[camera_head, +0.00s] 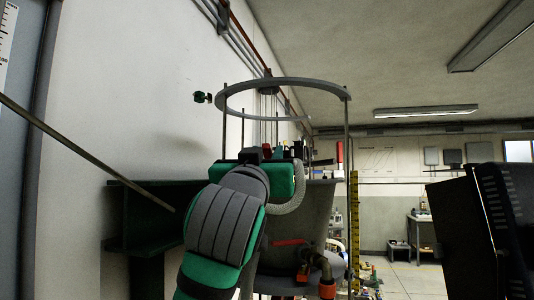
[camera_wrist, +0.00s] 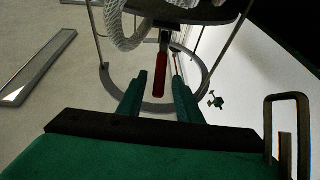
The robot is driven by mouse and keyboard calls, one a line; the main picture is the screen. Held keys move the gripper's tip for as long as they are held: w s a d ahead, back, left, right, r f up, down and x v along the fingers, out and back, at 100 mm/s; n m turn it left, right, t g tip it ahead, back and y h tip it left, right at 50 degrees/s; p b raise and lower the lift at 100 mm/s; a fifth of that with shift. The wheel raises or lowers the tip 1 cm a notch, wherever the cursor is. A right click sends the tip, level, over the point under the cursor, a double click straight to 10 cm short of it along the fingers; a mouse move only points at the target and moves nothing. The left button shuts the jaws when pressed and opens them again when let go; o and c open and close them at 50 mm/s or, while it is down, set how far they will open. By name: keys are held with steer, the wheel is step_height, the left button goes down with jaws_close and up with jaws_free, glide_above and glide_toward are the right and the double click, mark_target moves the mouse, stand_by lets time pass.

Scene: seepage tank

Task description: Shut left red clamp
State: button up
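A red clamp handle (camera_wrist: 162,64) points down from a dark bracket in the wrist view. It lies between the two green fingers of my gripper (camera_wrist: 160,77), with a gap on each side. The gripper is open and holds nothing. In the head view my arm and wrist block the fingers. A small red piece (camera_head: 267,151) shows above my wrist there, and an upright red clamp handle (camera_head: 340,153) stands farther right on the tank.
A grey ring (camera_head: 283,84) on thin posts stands above the tank (camera_head: 322,210). A pale ribbed hose (camera_wrist: 126,27) passes close to the fingers. A red-levered valve (camera_head: 303,265) is low at the front. A dark green beam (camera_head: 150,215) is left; open floor lies right.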

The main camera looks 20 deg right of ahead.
steer(key=shift+x, duration=0.9)
steer(key=shift+c, duration=0.6)
steer(key=shift+w+f, duration=0.1)
jaws_close()
